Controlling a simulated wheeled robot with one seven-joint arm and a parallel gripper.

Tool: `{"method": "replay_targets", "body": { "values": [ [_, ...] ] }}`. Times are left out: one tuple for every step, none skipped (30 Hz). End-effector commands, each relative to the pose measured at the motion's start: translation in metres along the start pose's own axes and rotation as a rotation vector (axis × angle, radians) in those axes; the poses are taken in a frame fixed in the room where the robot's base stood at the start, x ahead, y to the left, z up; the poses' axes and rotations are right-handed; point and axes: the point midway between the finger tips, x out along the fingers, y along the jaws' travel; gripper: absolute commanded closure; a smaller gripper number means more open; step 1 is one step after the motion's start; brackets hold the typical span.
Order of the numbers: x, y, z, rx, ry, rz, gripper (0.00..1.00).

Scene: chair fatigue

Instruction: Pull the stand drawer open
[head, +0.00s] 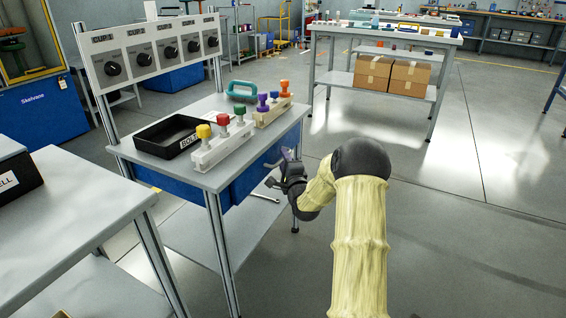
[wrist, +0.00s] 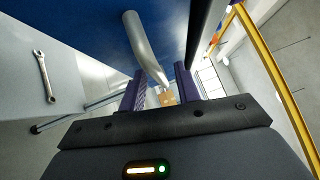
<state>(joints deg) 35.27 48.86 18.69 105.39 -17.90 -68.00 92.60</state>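The stand (head: 214,178) is a grey bench with a blue drawer (head: 240,186) under its top. In the wrist view the blue drawer front (wrist: 85,22) fills the upper part, with a silver bar handle (wrist: 140,45) on it. My gripper (head: 279,168) is at the right side of the stand, close to the drawer front. In the wrist view my gripper (wrist: 160,82) has its two purple fingers apart. The handle's lower end appears between the fingertips, with gaps beside it. I cannot tell whether a finger touches it.
A wrench (wrist: 44,76) lies on the lower shelf. Another bench (head: 70,205) is at left. The floor right of my arm is clear.

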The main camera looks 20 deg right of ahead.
Motion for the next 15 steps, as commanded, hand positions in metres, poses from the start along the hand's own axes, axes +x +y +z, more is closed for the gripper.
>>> {"method": "replay_targets", "body": {
  "values": [
    [0.005,0.0011,-0.0001,-0.001,0.0,-0.001,0.67],
    [0.007,0.0008,-0.0001,-0.001,0.0,-0.002,0.67],
    [0.0092,0.0006,-0.0002,-0.001,0.001,-0.001,0.67],
    [0.0105,0.0004,-0.0003,0.0,0.001,0.0,0.67],
    [0.0115,0.0001,-0.0004,0.0,0.001,0.0,0.67],
    [0.0122,-0.0001,-0.0004,0.0,0.001,0.0,0.67],
    [0.0124,-0.0003,-0.0004,0.0,0.001,0.0,0.67],
    [0.0125,-0.0003,-0.0004,0.0,0.001,0.0,0.67],
    [0.0124,-0.0004,-0.0003,0.0,0.001,0.0,0.67],
    [0.0124,-0.0004,-0.0003,0.0,0.001,0.001,0.67],
    [0.0123,-0.0004,-0.0003,0.0,0.001,0.001,0.67],
    [0.0123,-0.0004,-0.0003,0.0,0.001,0.001,0.67],
    [0.0122,-0.0004,-0.0003,0.0,0.001,0.001,0.67],
    [0.0122,-0.0003,-0.0002,0.0,0.001,0.001,0.73],
    [0.0122,-0.0003,-0.0002,0.0,0.001,0.0,0.81]
  ]
}}
